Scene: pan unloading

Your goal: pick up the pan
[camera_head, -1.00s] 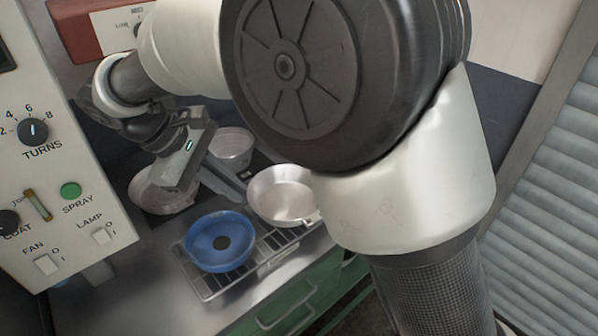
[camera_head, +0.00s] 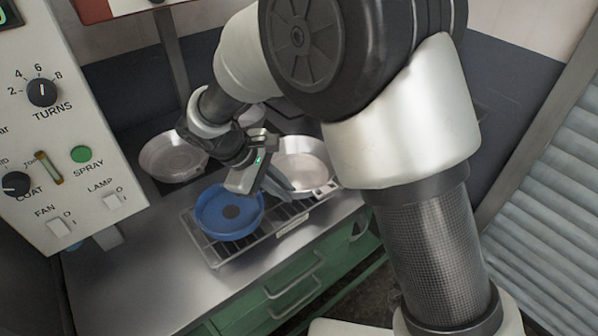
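A blue round pan (camera_head: 243,226) with a dark spot in its middle sits on a wire rack (camera_head: 214,255) at the counter's front. A pale metal pan (camera_head: 310,163) is to its right and behind, partly hidden by my gripper. Another metal pan (camera_head: 173,158) stands at the back left. My gripper (camera_head: 279,189) is between the blue pan and the right metal pan, above or beside their near rims. Its fingers point down and right. Whether it touches either pan, and how far its fingers are apart, I cannot tell.
Another metal vessel (camera_head: 250,116) shows behind my wrist, mostly hidden. A control panel (camera_head: 60,125) with knobs and switches stands close on the left. The metal counter (camera_head: 130,268) is bare at front left. Green drawers (camera_head: 290,288) are below it.

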